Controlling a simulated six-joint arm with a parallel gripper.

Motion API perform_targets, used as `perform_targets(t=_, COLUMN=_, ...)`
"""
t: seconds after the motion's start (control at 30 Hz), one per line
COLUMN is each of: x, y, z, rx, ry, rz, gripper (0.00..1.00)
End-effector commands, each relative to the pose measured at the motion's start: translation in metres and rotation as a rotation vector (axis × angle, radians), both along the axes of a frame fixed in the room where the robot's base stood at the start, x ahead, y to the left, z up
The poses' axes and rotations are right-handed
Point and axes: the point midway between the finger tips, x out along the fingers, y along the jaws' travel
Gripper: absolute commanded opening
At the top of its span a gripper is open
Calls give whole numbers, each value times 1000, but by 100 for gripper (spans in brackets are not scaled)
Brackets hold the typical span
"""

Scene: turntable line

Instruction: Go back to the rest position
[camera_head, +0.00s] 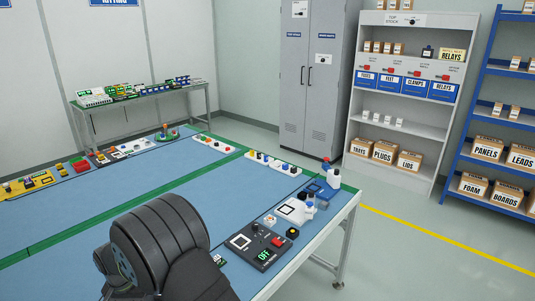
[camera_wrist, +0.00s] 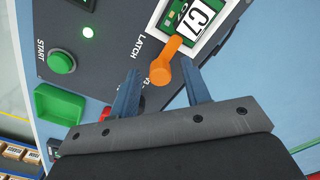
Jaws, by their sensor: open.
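My gripper (camera_wrist: 162,72) shows in the wrist view, with two blue fingers apart and nothing held between their tips. An orange lever (camera_wrist: 163,75) lies in the gap between the fingers on a dark grey panel (camera_wrist: 105,30) marked LATCH. I cannot tell whether a finger touches it. In the head view, my black arm fills the bottom middle and my gripper is hidden.
In the head view, a black device with an OFF display (camera_head: 263,254) stands right of my arm on the blue-topped table (camera_head: 130,190). Small parts line the table's far side.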

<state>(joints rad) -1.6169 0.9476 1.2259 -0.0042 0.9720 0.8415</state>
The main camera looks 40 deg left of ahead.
Motion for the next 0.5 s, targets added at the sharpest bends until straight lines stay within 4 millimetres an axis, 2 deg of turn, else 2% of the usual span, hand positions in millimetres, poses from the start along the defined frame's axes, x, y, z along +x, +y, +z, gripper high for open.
perform_targets(t=0.2, x=0, y=0, z=0, rx=0, ry=0, rz=-157, gripper=43)
perform_targets(t=0.5, x=0, y=0, z=0, rx=2, ry=0, rz=-258, gripper=43)
